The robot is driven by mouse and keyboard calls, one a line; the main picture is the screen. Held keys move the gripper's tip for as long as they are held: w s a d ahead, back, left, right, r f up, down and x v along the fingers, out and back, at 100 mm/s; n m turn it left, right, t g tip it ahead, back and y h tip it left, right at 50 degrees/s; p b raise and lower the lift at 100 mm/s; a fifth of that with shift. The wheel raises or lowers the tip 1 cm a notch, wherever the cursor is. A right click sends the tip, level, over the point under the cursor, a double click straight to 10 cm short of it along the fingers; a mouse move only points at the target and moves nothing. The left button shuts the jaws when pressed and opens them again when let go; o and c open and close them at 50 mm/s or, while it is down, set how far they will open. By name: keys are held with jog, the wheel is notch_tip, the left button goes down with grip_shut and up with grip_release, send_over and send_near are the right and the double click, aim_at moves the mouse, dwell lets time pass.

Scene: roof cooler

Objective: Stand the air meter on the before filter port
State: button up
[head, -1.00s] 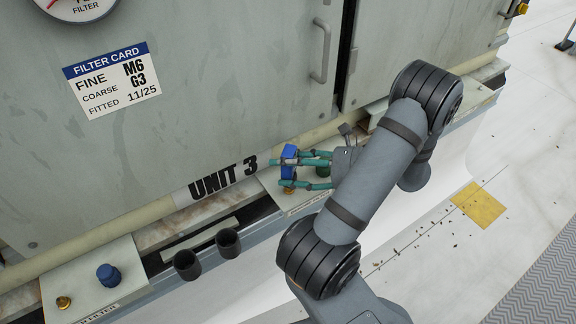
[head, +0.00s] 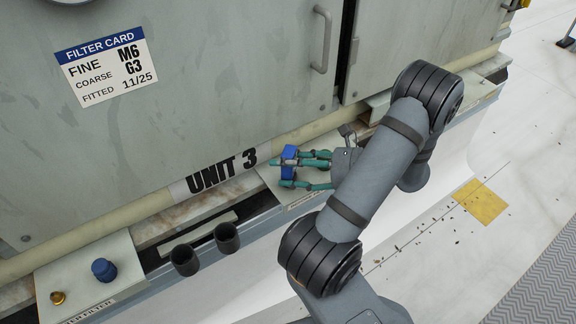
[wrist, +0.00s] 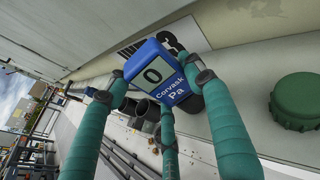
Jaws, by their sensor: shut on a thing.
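The air meter (head: 290,153) is a small blue block. In the wrist view it (wrist: 171,90) shows a screen reading 0 and the words Corvask Pa. My gripper (head: 287,173) has teal fingers shut around it, over the right-hand ledge plate (head: 271,182) under the UNIT 3 lettering. I cannot tell whether the meter touches anything below; its underside is hidden. A green cap (wrist: 299,101) sits on that plate to the right in the wrist view. The label on the plate's front edge is partly hidden and too small to read, and no brass port shows clearly there.
A left plate (head: 80,277) carries a blue cap (head: 104,270) and a brass port (head: 58,298); its label ends in FILTER. Two dark open cups (head: 185,260) (head: 227,237) stand between the plates. The cabinet wall with a door handle (head: 321,40) rises behind.

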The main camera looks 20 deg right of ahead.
jog(key=shift+f, duration=0.25)
jog(key=o, duration=1.6)
jog(key=shift+c, duration=0.2)
jog(key=v, duration=1.2)
jog(key=shift+a, duration=0.1)
